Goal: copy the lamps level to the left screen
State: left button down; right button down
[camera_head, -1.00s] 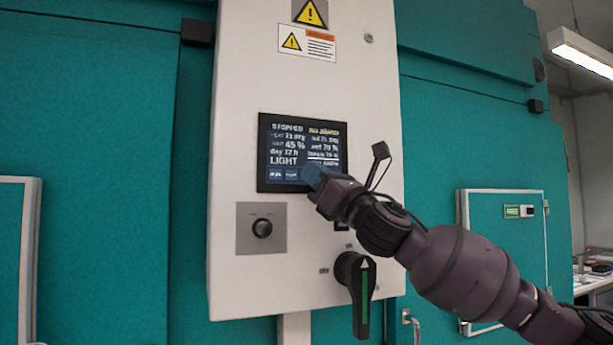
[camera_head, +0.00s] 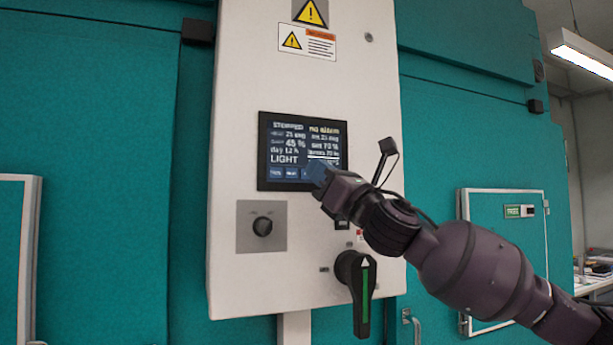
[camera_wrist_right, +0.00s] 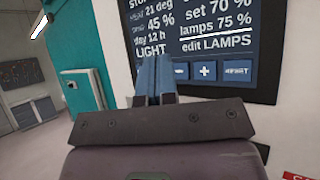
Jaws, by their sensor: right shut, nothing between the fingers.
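The screen (camera_head: 290,140) is a dark panel with white text on the white control cabinet. In the right wrist view the same screen (camera_wrist_right: 200,65) reads "45 %", "day 12 h", "LIGHT", "set 70 %", "lamps 75 %" and "edit LAMPS". A row of blue touch buttons runs along its lower edge, including a plus button (camera_wrist_right: 204,71). My right gripper (camera_head: 317,174) is shut and empty, with its blue fingertips at the screen's lower right. In the right wrist view the fingers (camera_wrist_right: 155,78) cover part of the button row. I cannot tell whether they touch the glass. My left gripper is not in view.
Warning labels (camera_head: 307,42) are above. Teal chamber walls (camera_head: 110,170) flank the cabinet.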

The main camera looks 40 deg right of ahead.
jog(key=s+b, duration=0.1)
jog(key=s, duration=0.1)
jog(key=s+a+b, duration=0.1)
jog(key=s, duration=0.1)
jog(key=shift+s+a, duration=0.1)
jog(key=shift+s, duration=0.2)
dwell(0.6)
